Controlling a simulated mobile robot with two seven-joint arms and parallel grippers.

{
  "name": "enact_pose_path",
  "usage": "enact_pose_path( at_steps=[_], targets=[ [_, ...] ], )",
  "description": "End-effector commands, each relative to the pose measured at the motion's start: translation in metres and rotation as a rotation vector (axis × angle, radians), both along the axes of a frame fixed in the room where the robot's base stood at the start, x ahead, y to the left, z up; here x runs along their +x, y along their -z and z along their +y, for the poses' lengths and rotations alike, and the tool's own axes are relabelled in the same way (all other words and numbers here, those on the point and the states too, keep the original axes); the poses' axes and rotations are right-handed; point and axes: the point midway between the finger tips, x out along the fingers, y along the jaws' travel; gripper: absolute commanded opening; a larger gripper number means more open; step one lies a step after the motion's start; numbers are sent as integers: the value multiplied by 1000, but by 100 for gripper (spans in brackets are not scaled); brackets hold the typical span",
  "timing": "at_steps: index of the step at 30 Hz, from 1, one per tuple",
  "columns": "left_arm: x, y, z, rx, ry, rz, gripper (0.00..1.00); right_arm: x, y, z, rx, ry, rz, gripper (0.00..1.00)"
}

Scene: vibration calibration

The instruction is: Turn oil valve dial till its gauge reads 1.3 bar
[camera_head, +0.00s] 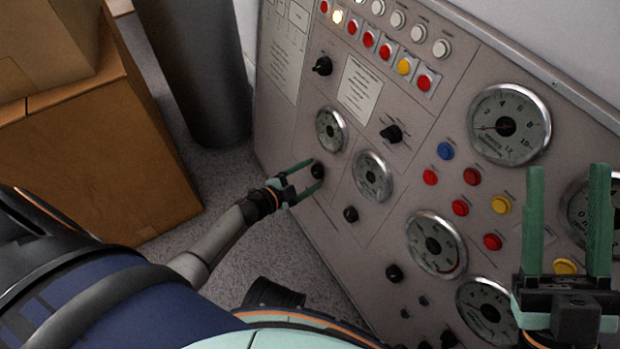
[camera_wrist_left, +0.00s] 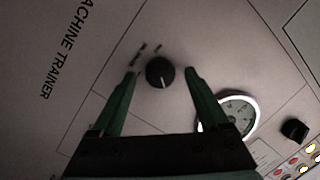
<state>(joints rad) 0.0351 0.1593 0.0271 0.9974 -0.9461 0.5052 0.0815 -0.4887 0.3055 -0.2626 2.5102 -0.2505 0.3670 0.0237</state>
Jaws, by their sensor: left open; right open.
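A grey control panel (camera_head: 300,115) carries several black dials and round gauges. My left gripper (camera_head: 303,178) is open at a small black dial (camera_head: 317,171) near the panel's left edge, below a small gauge (camera_head: 331,130). In the left wrist view the dial (camera_wrist_left: 160,72), with a white pointer mark, lies between the open fingers (camera_wrist_left: 160,82), apart from both. The gauge (camera_wrist_left: 236,116) there is partly hidden by a finger. Its reading and the dial labels are too small to read, so I cannot tell which is the oil valve. My right gripper (camera_head: 568,215) is open and empty before the panel's right side.
Another black dial (camera_head: 351,214) and a gauge (camera_head: 372,176) sit right of my left gripper. Buttons (camera_head: 472,177) and a large gauge (camera_head: 508,125) lie further right. Cardboard boxes (camera_head: 130,150) and a dark cylinder (camera_head: 200,70) stand at the left. Carpet (camera_head: 290,250) is open below the panel.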

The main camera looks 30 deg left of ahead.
Motion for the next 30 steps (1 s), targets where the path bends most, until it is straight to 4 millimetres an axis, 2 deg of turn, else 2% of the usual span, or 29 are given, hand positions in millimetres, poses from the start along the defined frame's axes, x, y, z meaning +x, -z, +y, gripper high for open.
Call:
enact_pose_path(
  at_steps=[10,11,30],
  targets=[
    [4,1,-2,-1,0,0,78,0,2,1,-1,0,2,50],
    [4,1,-2,-1,0,0,76,0,2,1,-1,0,2,50],
    [4,1,-2,-1,0,0,4,0,2,1,2,-1,3,50]
  ],
)
